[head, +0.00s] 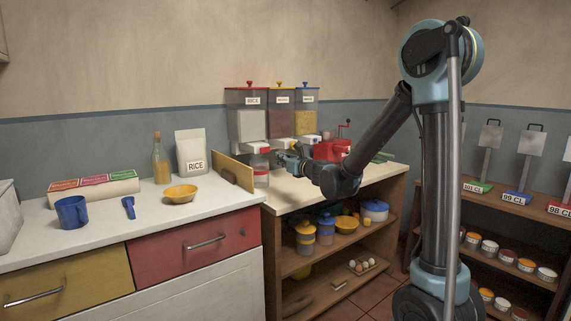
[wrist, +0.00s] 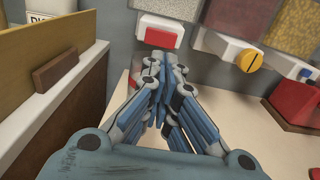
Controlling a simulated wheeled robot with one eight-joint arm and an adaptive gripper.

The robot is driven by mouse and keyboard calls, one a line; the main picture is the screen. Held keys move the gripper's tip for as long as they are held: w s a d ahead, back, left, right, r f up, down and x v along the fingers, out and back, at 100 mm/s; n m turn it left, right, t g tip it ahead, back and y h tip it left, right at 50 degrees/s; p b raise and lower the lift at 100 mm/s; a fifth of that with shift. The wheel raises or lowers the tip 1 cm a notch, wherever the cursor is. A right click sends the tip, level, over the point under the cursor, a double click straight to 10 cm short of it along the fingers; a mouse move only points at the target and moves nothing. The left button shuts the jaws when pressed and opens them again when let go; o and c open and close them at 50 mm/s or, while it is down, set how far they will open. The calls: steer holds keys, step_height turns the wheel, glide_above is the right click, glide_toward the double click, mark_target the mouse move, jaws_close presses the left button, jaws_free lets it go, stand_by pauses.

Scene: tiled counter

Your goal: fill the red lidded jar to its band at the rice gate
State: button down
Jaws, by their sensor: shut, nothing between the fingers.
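The rice bin (head: 246,124) has a red lid and a RICE label and stands leftmost of three bins on the wooden counter. Its white gate has a red front (head: 259,150), also seen in the wrist view (wrist: 160,38). A clear jar with some red near its top (head: 261,180) stands below the gate; its fill level is too small to tell. My gripper (head: 281,160) is shut and empty, its fingertips pointing at the gate's red front in the wrist view (wrist: 164,62). I cannot tell whether they touch it.
An upright wooden board (head: 232,173) stands just left of the jar. Two more bins (head: 280,120) stand right of the rice bin, with a red hand-cranked device (head: 332,149) beyond. The white counter holds a rice bag (head: 191,153), a yellow bowl (head: 181,194) and a blue mug (head: 72,212).

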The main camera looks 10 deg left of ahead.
mark_target(265, 150)
steer(key=x, duration=0.8)
steer(key=shift+x, duration=1.25)
steer(key=shift+a, duration=0.1)
stand_by(0.5)
